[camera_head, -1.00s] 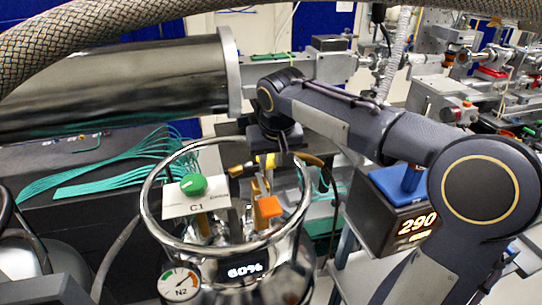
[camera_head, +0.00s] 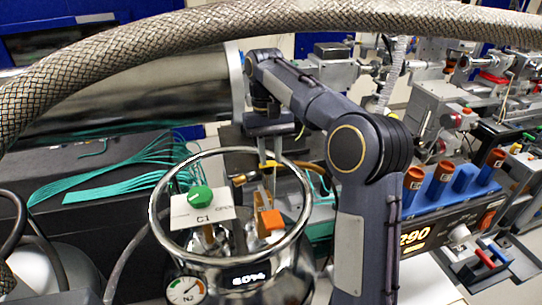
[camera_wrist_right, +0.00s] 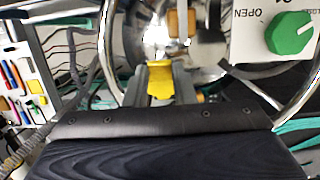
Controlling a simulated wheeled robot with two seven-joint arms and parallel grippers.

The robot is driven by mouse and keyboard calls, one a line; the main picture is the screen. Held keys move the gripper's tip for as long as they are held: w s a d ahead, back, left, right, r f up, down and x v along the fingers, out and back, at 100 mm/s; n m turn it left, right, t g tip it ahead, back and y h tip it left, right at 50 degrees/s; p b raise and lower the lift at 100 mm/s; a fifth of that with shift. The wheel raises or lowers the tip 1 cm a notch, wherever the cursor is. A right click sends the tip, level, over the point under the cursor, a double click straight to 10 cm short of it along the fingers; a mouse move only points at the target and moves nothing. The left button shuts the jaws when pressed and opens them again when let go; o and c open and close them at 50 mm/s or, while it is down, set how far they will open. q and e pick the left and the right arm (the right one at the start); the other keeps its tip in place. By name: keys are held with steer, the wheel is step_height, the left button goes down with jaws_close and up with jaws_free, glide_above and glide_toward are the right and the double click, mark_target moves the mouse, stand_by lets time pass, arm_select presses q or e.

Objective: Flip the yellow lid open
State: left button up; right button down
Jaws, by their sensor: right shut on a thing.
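The yellow lid (camera_wrist_right: 160,78) shows as a small yellow piece between the fingers of my right gripper (camera_wrist_right: 160,90) in the wrist view. In the head view my right gripper (camera_head: 269,154) points down at the back rim of the shiny round vessel (camera_head: 240,284). How far the lid is tilted cannot be told. My left gripper is not in view.
A C1 plate with a green knob (camera_head: 201,196), an orange block (camera_head: 273,219) and an N2 gauge (camera_head: 185,290) sit at the vessel. A braided hose (camera_head: 330,14) arches across the top. A block with orange-topped tubes (camera_head: 437,180) stands right.

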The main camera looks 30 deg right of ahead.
steer(key=shift+w+r, duration=0.1)
stand_by(0.3)
steer(key=c, duration=1.2)
jaws_free()
